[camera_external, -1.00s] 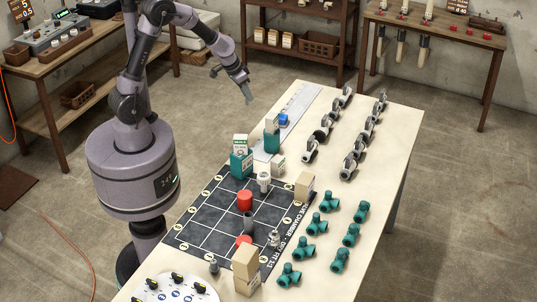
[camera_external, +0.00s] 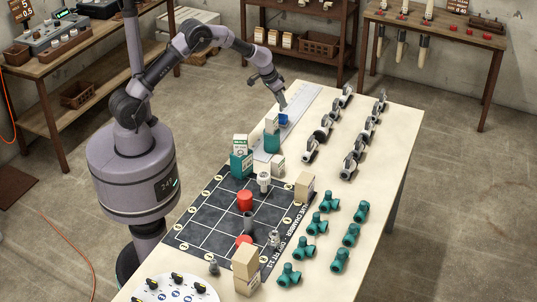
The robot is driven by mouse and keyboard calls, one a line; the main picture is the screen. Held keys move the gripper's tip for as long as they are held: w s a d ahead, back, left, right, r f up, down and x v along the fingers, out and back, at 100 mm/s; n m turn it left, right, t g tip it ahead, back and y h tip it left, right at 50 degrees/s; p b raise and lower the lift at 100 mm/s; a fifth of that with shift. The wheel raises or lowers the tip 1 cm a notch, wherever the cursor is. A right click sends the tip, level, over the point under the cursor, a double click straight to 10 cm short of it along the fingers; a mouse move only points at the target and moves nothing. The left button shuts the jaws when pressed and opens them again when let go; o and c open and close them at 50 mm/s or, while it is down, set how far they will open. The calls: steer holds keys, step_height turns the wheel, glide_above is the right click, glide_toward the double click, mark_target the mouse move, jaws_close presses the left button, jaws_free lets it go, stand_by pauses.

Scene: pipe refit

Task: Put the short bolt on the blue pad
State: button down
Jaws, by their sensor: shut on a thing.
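My gripper (camera_external: 283,104) is over the far end of the table, just above a small blue piece. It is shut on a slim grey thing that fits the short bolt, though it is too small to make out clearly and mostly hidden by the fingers. I cannot tell whether the held thing touches the blue piece.
Several grey clamp-like parts (camera_external: 325,127) stand right of the strip. Green pipe fittings (camera_external: 317,224) stand on the right. The table's far right corner is clear.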

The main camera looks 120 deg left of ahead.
step_height(320, 180, down, 2)
steer(key=shift+f+b, duration=0.2)
steer(key=shift+b, duration=0.15)
steer(key=c, duration=1.3)
jaws_free()
steer(key=shift+o, duration=0.2)
steer(key=shift+r, duration=0.1)
